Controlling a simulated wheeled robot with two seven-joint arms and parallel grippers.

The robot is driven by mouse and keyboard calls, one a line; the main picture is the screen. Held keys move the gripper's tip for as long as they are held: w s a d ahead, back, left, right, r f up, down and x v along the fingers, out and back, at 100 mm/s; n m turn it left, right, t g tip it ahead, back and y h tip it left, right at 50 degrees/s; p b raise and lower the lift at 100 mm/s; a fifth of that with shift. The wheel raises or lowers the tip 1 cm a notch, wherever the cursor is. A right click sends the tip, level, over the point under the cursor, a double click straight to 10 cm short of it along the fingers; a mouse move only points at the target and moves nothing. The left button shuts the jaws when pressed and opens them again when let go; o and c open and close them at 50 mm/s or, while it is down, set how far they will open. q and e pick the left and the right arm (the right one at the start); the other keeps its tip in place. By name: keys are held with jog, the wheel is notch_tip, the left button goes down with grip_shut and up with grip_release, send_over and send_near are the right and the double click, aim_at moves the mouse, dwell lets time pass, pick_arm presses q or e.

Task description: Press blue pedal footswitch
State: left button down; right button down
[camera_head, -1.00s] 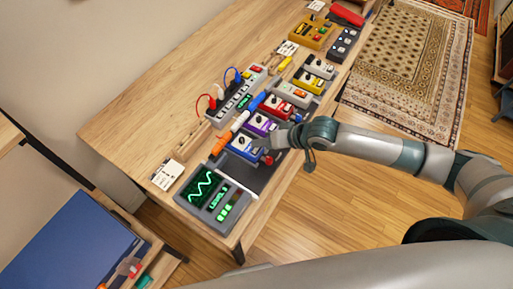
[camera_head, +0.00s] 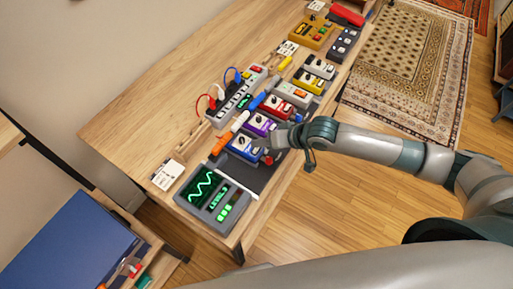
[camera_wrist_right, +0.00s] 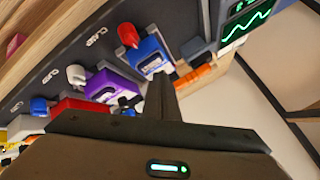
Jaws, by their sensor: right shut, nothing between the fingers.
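The blue pedal (camera_head: 243,145) sits on the dark pedalboard near the screen device, next to the purple pedal (camera_head: 261,124). In the right wrist view the blue pedal (camera_wrist_right: 148,52) lies just beyond the fingers, with a red knob (camera_wrist_right: 128,34) at one end. My right gripper (camera_head: 270,150) is shut and empty, over the front end of the blue pedal; I cannot tell whether it touches. Its dark fingers also show in the right wrist view (camera_wrist_right: 162,97). Part of the pedal's front is hidden by the gripper. My left gripper is not in view.
A grey device with a green wave screen (camera_head: 202,187) stands at the left end of the board. Red (camera_head: 277,106) and other pedals stand in a row behind. A power strip with plugs (camera_head: 238,97) lies beside them. The table's left side (camera_head: 140,115) is clear.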

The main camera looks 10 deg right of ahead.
aim_at(260, 152)
jog(key=shift+f, duration=0.4)
dwell(0.3)
jog(key=shift+f, duration=0.5)
dwell(1.0)
jog(key=shift+r+p, duration=0.9)
jog(key=shift+p, duration=0.15)
notch_tip(260, 152, up, 3)
jog(key=p, duration=0.2)
jog(key=shift+f+p, duration=0.2)
jog(key=shift+p, duration=0.15)
jog(key=shift+r, duration=1.2)
